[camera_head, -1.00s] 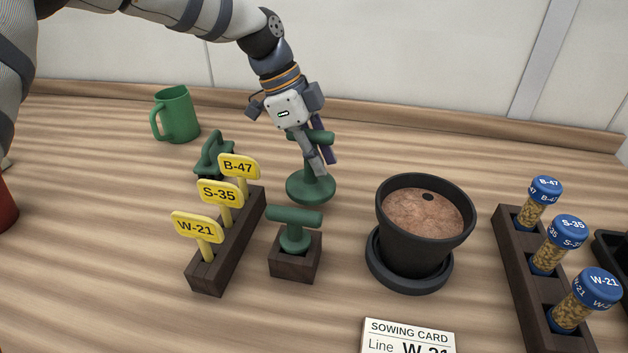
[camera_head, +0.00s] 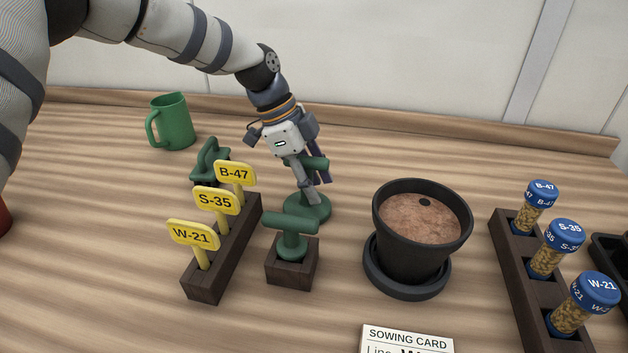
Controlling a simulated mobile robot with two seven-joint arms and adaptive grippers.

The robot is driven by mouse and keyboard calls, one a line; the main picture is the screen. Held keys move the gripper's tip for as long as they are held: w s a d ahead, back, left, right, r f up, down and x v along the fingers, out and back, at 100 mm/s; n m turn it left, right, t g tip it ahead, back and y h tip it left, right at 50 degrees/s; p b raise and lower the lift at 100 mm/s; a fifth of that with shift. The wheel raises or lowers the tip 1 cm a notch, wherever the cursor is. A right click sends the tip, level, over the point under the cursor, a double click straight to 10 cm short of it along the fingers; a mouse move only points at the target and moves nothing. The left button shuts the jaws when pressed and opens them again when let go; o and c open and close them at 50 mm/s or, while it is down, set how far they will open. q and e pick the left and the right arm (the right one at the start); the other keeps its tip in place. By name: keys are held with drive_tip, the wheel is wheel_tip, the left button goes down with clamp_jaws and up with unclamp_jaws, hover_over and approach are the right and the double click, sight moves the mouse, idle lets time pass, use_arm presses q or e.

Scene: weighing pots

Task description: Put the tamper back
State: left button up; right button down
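The green tamper (camera_head: 308,208), a round disc with a stem and a crossbar handle, is in the middle, left of the pot. My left gripper (camera_head: 317,190) points down at it, with its dark fingers around the handle and stem. It appears shut on the tamper, though the fingers partly hide the grip. I cannot tell whether the disc touches the table. In front stands a dark wooden block (camera_head: 291,276) with another green T-handled tool (camera_head: 291,226) seated in it. My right gripper is out of view.
A dark rack (camera_head: 222,262) with yellow tags and a green handled object (camera_head: 208,163) are left. A black pot (camera_head: 412,248) of soil, with a small dark hole, stands right. A vial rack (camera_head: 513,268), green mug (camera_head: 171,122) and sowing card (camera_head: 407,340) surround them.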

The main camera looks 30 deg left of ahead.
use_arm(q)
drive_tip(key=v, duration=1.2)
drive_tip(key=shift+r+p, duration=0.2)
drive_tip(key=shift+p, duration=0.2)
drive_tip(key=shift+f, duration=0.1)
